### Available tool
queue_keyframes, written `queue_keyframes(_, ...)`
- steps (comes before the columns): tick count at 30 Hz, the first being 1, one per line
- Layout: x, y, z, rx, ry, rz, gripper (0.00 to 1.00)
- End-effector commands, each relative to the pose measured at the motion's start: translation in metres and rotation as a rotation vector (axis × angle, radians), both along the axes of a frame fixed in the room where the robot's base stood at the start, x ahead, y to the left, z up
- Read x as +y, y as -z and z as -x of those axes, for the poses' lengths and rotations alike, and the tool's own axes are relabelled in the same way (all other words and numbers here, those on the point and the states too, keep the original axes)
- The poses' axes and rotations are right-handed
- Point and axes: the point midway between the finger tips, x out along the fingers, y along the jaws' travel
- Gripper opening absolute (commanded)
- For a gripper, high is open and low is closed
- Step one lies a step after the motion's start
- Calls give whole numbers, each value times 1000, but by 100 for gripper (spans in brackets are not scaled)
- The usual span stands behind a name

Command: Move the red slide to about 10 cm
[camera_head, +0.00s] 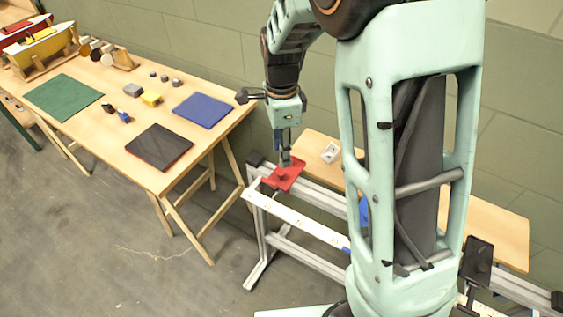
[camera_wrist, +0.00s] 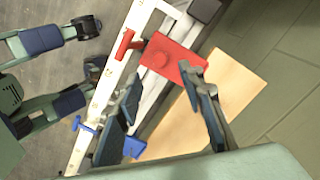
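The red slide (camera_head: 291,182) is a flat red plate with a raised round knob, sitting on the grey rail at its far left end. In the wrist view the red slide (camera_wrist: 173,60) lies beyond the fingertips, with its red pointer (camera_wrist: 124,46) over the white scale. My gripper (camera_head: 285,160) points down just above or at the slide's back part; contact cannot be told. In the wrist view my gripper (camera_wrist: 162,76) is open, its fingers apart with nothing seen between them. The white scale (camera_head: 300,218) runs along the rail's front; its numbers are too small to read.
A blue part (camera_head: 363,211) shows farther right, partly hidden by my arm; blue also shows in the wrist view (camera_wrist: 134,147). A wooden board (camera_head: 318,147) with a small white item lies behind the rail. A wooden table (camera_head: 90,125) with mats and blocks stands left.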

Motion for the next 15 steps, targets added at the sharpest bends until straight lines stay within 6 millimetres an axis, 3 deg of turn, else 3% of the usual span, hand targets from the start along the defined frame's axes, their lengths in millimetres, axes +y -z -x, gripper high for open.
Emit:
queue_keyframes(6,1,-37,0,-1,0,-1,36)
queue_keyframes(15,0,-48,0,1,0,0,36)
